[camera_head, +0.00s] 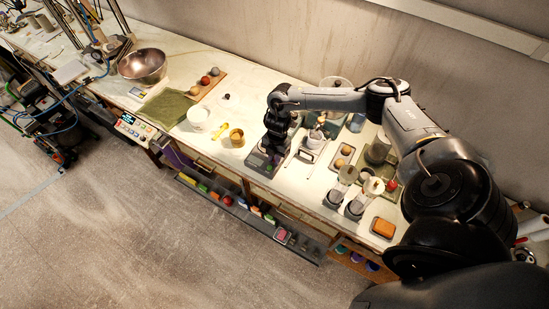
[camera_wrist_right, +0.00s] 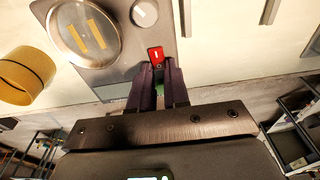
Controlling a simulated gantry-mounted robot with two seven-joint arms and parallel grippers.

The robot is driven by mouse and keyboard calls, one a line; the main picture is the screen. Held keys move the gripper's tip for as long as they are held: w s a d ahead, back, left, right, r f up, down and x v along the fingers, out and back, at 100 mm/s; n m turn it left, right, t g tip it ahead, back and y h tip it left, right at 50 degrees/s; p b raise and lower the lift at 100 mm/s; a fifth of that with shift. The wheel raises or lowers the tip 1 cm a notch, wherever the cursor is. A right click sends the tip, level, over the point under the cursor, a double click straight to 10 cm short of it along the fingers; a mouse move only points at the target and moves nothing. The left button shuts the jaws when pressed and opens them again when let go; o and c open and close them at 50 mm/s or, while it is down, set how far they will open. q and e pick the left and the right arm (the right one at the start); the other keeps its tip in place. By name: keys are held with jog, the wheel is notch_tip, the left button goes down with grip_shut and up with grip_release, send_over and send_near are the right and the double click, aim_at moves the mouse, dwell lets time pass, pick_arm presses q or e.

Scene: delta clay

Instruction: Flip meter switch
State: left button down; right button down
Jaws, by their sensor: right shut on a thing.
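The meter (camera_head: 259,164) is a small dark grey box near the front edge of the bench in the head view. My right gripper (camera_head: 271,150) points down over it and hides part of it. In the right wrist view the meter's grey face (camera_wrist_right: 120,78) carries a large round dish or dial (camera_wrist_right: 84,33), a small round knob (camera_wrist_right: 144,13) and a red switch (camera_wrist_right: 156,54) with a white mark. The fingertips of my right gripper (camera_wrist_right: 158,68) are at the red switch and shut on it. My left gripper is not in view.
A yellow ring-shaped item (camera_wrist_right: 24,80) lies left of the meter, and a white tub (camera_head: 198,117) stands farther left. A white scale-like device (camera_head: 309,148) is close on the right. Two grinder-like devices (camera_head: 340,186) stand farther right. A shelf of small items (camera_head: 240,208) runs below the bench edge.

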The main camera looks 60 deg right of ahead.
jog(key=y+b, duration=0.1)
jog(key=y, duration=0.1)
jog(key=shift+d+f+y+b, duration=0.15)
jog(key=shift+d+y+b, duration=0.15)
jog(key=shift+d+b, duration=0.1)
jog(key=shift+r, duration=0.2)
jog(key=c, duration=1.1)
grip_release()
jog(key=shift+r, duration=0.1)
